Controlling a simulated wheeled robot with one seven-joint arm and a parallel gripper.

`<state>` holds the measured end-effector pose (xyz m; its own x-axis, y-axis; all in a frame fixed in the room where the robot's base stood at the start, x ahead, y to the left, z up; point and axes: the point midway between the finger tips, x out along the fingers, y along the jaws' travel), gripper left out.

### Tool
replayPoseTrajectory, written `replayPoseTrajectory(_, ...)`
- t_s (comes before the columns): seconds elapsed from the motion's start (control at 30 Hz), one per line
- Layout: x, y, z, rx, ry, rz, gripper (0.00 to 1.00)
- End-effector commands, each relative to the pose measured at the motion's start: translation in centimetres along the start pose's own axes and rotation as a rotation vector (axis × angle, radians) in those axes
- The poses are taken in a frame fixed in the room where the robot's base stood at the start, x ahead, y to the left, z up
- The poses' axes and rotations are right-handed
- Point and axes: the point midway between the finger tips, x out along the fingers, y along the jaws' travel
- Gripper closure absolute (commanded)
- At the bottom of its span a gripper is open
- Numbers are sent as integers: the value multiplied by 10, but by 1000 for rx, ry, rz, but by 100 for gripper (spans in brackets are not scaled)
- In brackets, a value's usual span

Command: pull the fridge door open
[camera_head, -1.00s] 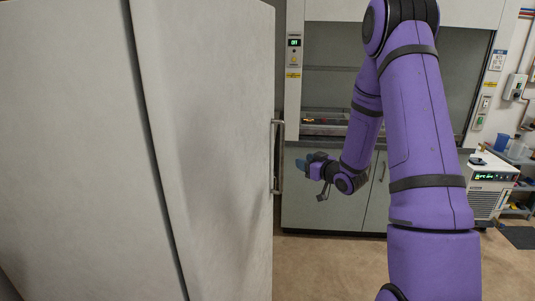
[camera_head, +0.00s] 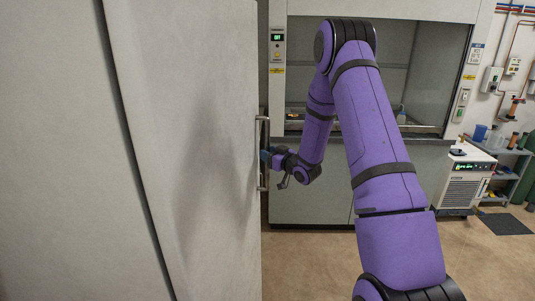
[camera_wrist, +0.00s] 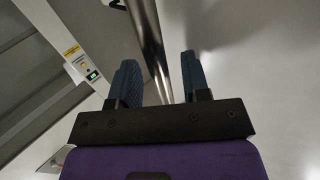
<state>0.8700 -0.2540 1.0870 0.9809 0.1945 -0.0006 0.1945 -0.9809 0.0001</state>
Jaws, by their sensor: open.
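The fridge door (camera_head: 185,130) is a large pale grey panel filling the left of the head view. It looks shut, with a dark seam along its left side. Its metal bar handle (camera_head: 259,125) stands upright at the panel's right edge. My gripper (camera_head: 267,156) is at the handle, about mid-height. In the wrist view my gripper (camera_wrist: 160,80) is open, its two blue fingers apart. The handle bar (camera_wrist: 151,45) runs between the fingers there. I cannot tell whether either finger touches it. The fingertips are partly hidden in the head view.
A fume hood (camera_head: 400,80) with a grey cabinet below stands behind my arm. A white chiller unit (camera_head: 463,180) and a shelf with bottles (camera_head: 502,150) stand at the right. The brown floor (camera_head: 315,265) is open between the fridge and the chiller.

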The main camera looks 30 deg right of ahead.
Motion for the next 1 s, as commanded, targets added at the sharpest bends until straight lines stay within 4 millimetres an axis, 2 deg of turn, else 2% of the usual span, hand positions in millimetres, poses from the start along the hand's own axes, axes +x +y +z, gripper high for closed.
replayPoseTrajectory(0.13,9,0,0,1,1,0,57)
replayPoseTrajectory(0.43,10,0,0,1,0,1,57)
replayPoseTrajectory(0.6,10,0,0,1,0,1,96)
replayPoseTrajectory(0.63,10,0,0,1,0,1,100)
replayPoseTrajectory(1.0,7,6,0,1,0,18,100)
